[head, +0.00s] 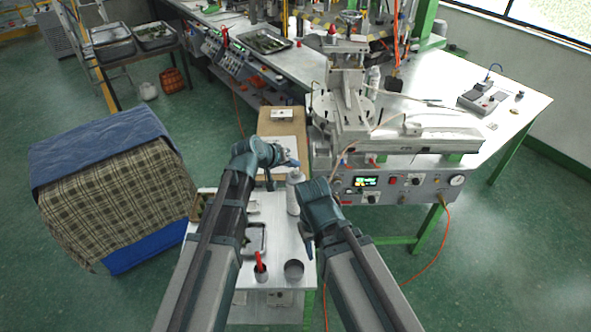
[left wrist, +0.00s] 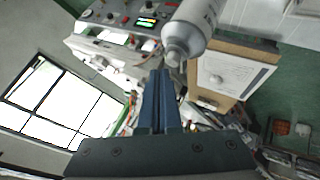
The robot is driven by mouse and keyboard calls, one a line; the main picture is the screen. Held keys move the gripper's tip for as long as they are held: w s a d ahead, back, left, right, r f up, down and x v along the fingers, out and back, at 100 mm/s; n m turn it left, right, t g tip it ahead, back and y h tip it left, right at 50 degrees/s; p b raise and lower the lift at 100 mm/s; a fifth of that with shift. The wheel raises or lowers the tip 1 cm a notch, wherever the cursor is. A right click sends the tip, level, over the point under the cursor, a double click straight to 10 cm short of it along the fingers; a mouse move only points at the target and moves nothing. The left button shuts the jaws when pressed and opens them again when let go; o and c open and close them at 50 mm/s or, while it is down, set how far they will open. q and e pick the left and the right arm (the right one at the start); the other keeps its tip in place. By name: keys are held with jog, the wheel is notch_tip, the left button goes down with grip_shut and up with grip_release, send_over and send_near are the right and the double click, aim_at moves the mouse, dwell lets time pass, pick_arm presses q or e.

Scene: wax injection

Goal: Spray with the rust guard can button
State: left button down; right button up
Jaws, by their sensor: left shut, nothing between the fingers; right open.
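The rust guard can (head: 294,193) is a pale grey-white cylinder standing upright near the right edge of the small white table. Its top is at the fingertips of my left gripper (head: 290,162), which is shut and empty. In the left wrist view the can (left wrist: 198,22) points its narrow grey top down toward the shut blue fingers (left wrist: 160,75). The fingertips are close beside the can's button; I cannot tell if they touch. My right gripper (head: 306,236) is lower, right of the can; it is open, with its fingers partly hidden by the wrist.
The white table (head: 279,225) holds a grey cup (head: 294,270), a dark cup with a red-handled tool (head: 260,272) and a small tray (head: 256,238). The wax injection machine (head: 400,185) stands close on the right. A blanket-covered box (head: 110,190) is at the left.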

pick_arm(q)
jog(key=shift+f, duration=0.1)
dwell(0.3)
jog(key=shift+f+b, duration=0.35)
jog(key=shift+b, duration=0.1)
jog(key=shift+r, duration=0.15)
dwell(0.3)
jog(key=shift+r+p, duration=0.35)
jog(key=shift+p, duration=0.1)
notch_tip(320, 180, up, 6)
jog(key=p, duration=0.6)
